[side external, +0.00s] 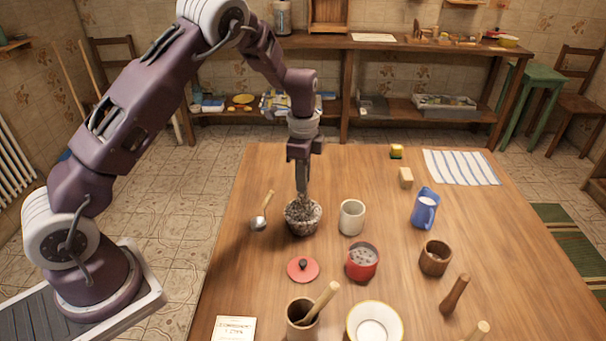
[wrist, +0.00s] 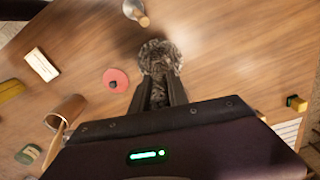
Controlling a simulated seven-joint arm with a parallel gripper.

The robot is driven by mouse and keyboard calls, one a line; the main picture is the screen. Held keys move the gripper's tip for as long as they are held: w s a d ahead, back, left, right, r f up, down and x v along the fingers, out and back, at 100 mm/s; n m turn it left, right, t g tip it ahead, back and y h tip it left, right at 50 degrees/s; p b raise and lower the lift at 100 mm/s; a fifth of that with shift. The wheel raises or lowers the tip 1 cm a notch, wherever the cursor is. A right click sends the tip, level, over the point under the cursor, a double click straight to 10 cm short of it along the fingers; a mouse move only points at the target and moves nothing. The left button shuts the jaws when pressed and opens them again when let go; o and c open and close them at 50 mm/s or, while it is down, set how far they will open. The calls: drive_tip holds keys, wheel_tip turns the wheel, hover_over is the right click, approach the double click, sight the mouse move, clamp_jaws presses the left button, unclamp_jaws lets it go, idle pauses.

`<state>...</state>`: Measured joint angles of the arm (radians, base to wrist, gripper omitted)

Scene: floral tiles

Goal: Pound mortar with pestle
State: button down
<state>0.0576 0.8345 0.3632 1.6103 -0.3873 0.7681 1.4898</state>
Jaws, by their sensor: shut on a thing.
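A grey speckled stone mortar (side external: 303,222) stands upright on the wooden table (side external: 270,170), left of centre. It also shows in the wrist view (wrist: 160,52), just beyond my fingers. My gripper (side external: 303,186) points straight down over the mortar's mouth. Its jaws are shut on a grey speckled pestle (side external: 302,199), which shows only in small part between the fingertips and the mortar. The fingers also show in the wrist view (wrist: 157,95). The pestle's lower end is hidden, so I cannot tell whether it touches the mortar's bottom.
A ladle (side external: 260,221) lies left of the mortar and a pale cup (side external: 351,217) stands right of it. A red lid (side external: 303,269) and red pot (side external: 362,262) are in front.

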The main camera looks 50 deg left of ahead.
sight(303, 196)
drive_tip(key=shift+f, duration=0.2)
idle(0.3)
drive_tip(key=shift+f, duration=1.3)
drive_tip(key=shift+f, duration=0.1)
drive_tip(key=shift+f, duration=1.35)
drive_tip(key=shift+r, duration=1.5)
